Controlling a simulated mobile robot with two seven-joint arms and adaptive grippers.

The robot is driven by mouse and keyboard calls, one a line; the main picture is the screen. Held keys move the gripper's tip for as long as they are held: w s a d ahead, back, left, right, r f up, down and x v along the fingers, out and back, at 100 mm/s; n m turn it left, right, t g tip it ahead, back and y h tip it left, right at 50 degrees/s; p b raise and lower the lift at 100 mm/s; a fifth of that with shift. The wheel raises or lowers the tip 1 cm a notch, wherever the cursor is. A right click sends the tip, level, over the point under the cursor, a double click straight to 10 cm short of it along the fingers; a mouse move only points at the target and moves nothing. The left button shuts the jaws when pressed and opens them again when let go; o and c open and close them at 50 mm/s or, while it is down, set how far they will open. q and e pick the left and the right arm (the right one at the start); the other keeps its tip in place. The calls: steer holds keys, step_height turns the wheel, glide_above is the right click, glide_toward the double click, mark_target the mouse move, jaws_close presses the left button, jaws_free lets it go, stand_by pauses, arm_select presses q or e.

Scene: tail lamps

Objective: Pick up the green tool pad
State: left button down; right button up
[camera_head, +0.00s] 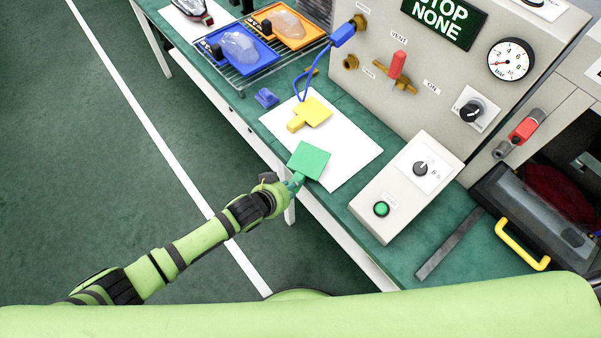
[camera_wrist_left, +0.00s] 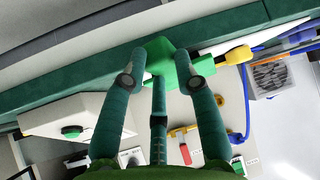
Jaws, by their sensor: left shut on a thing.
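The green tool pad (camera_head: 309,160) is a flat green square with a short handle, at the front edge of the white sheet (camera_head: 346,158) on the bench. My left gripper (camera_head: 294,183) is shut on its handle. In the left wrist view the fingers of my left gripper (camera_wrist_left: 160,75) close around the green pad (camera_wrist_left: 158,52). I cannot tell whether the pad touches the sheet or is held above it. My right gripper is not in view.
A yellow pad (camera_head: 313,112) lies on the sheet behind the green one. A blue clip (camera_head: 266,98) sits left of it. A grey control box (camera_head: 407,185) with a green button stands to the right. A wire rack (camera_head: 262,65) holds blue and orange trays.

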arm_select(q)
steer(key=s+d+r+b, duration=0.2)
steer(key=d+r+b, duration=0.2)
steer(key=d+r, duration=0.6)
steer(key=shift+s+d+r, duration=0.4)
steer(key=shift+d, duration=0.3)
steer(key=shift+c, duration=2)
jaws_free()
